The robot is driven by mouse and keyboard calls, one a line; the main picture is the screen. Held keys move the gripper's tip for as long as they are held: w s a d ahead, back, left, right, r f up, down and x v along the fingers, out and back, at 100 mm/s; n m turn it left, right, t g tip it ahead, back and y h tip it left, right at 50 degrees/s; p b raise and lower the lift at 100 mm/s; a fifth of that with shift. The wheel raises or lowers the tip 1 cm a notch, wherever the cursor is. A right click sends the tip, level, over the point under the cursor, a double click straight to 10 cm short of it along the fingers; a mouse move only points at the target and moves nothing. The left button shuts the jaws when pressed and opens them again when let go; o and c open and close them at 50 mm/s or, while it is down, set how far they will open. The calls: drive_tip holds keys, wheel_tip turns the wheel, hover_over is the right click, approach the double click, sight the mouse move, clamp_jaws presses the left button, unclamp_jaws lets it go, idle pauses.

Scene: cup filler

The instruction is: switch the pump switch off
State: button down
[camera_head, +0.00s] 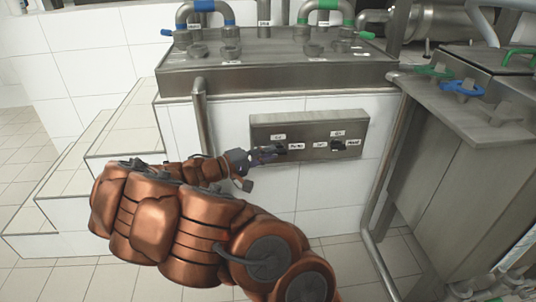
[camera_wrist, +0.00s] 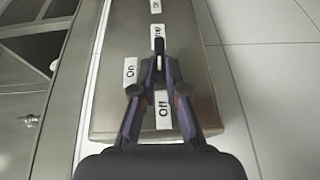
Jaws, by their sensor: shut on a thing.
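The pump switch (camera_wrist: 159,47) is a small dark knob with a white stripe on the metal control panel (camera_head: 325,126). In the wrist view, an "On" label (camera_wrist: 130,71) lies left of it and an "Off" label (camera_wrist: 163,104) lies below it, between my fingers. My gripper (camera_wrist: 160,66) is shut on the switch, one finger on each side. In the head view, my gripper (camera_head: 277,153) reaches the left part of the panel and covers most of this switch. I cannot tell for sure which label the switch points to.
A second dark switch (camera_head: 339,145) with its own labels sits on the panel's right. A vertical pipe (camera_head: 201,117) stands left of the panel. A steel counter with valves (camera_head: 270,62) is above. A steel cabinet (camera_head: 455,165) bounds the right side.

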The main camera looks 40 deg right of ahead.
drive_tip(key=shift+f+h, duration=0.15)
drive_tip(key=shift+h, duration=0.15)
idle(0.4)
drive_tip(key=c, duration=1.2)
unclamp_jaws()
drive_tip(key=v, duration=1.2)
